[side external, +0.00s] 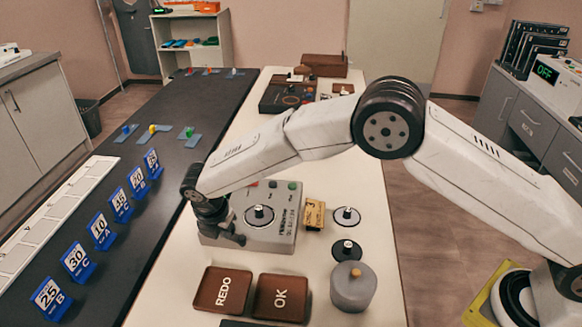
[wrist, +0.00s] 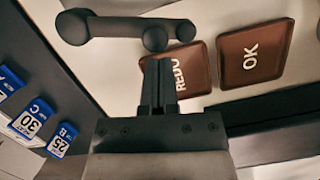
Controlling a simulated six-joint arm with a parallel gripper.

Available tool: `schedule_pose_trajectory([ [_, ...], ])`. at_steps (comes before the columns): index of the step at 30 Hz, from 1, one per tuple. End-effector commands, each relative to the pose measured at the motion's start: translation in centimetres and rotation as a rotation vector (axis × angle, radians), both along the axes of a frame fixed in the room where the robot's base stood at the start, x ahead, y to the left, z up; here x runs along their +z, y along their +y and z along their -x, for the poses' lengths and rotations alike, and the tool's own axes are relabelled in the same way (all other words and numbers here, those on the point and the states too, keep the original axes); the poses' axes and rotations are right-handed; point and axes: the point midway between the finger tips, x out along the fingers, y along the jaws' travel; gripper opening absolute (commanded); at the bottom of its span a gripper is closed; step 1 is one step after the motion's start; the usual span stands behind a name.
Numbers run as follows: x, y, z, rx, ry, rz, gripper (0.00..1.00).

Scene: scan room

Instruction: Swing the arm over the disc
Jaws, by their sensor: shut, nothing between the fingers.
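In the side external view my gripper (side external: 212,211) hangs at the left edge of a grey control box (side external: 279,233). In the wrist view its fingers (wrist: 157,84) are shut with nothing between them. A dark bar with rounded ends (wrist: 118,27) lies just beyond the fingertips in the wrist view; I cannot tell whether they touch. A round silver disc with a black knob (side external: 260,216) is on the box top.
Brown REDO (side external: 222,289) and OK (side external: 281,298) trays lie in front of the box. Blue number cards (side external: 101,231) line the dark counter at left.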

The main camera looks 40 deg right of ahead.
Motion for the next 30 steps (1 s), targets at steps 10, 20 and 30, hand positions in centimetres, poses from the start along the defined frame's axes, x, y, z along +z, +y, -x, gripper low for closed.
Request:
schedule_pose_trajectory([
  [10, 0.0, -0.5, -0.1, 0.046, 0.000, 0.000, 0.00],
  [20, 0.0, -0.9, -0.1, 0.086, 0.000, 0.001, 0.00],
  [30, 0.0, -1.8, -0.4, 0.187, -0.001, 0.001, 0.00],
])
